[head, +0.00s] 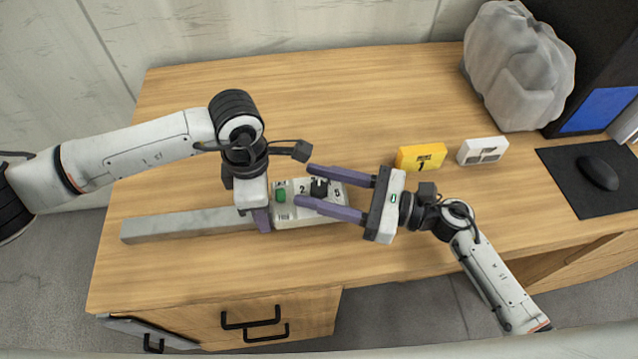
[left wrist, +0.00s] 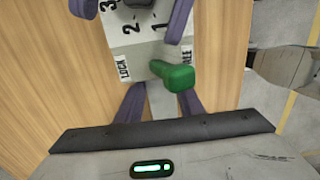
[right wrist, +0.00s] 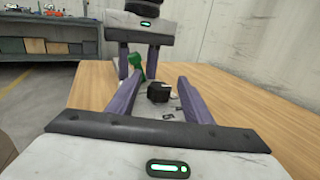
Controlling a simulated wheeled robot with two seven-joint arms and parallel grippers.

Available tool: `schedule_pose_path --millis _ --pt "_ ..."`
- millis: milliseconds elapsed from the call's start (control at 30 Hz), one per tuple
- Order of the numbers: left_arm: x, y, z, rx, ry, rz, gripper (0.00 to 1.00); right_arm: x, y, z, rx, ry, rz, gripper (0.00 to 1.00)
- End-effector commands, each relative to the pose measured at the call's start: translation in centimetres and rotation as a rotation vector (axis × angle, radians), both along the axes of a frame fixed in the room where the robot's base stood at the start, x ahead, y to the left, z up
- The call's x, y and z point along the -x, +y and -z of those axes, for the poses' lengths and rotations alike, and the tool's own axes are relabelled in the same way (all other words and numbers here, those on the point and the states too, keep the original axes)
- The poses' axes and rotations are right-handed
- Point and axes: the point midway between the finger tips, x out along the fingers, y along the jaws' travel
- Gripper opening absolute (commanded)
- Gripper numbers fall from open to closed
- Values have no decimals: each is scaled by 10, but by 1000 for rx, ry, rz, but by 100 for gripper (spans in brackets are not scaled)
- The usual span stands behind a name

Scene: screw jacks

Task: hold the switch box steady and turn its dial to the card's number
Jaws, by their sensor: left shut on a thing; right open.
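The white switch box (head: 289,214) lies on the desk, with printed numbers, a green lever (head: 280,196) and a black dial (head: 319,187). The yellow card (head: 421,158) reads 1. My left gripper (head: 262,212) is shut at the box's left end, by the green lever (left wrist: 172,75); one finger is hidden in the head view. My right gripper (head: 304,186) is open, with its fingers reaching over the box on either side of the dial, which also shows between them in the right wrist view (right wrist: 160,92). I cannot tell which number the dial points to.
A grey bar (head: 180,225) runs left from the box. A white block (head: 482,150) stands right of the card. The desk behind the box is clear.

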Motion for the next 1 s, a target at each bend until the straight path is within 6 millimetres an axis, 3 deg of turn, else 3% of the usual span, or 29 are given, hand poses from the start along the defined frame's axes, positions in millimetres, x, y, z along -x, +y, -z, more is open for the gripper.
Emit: schedule_pose_path --millis 33,267,567,1000 --pt "-1 0 -1 1 -2 1 0 0 0 0 0 0 0 44" --pt "-1 0 -1 1 -2 1 0 0 0 0 0 0 0 5" --pt "-1 0 -1 1 -1 1 0 -1 0 0 1 -1 -41 5" --pt "0 -1 -1 1 -1 2 0 -2 0 0 2 -1 -325 5"
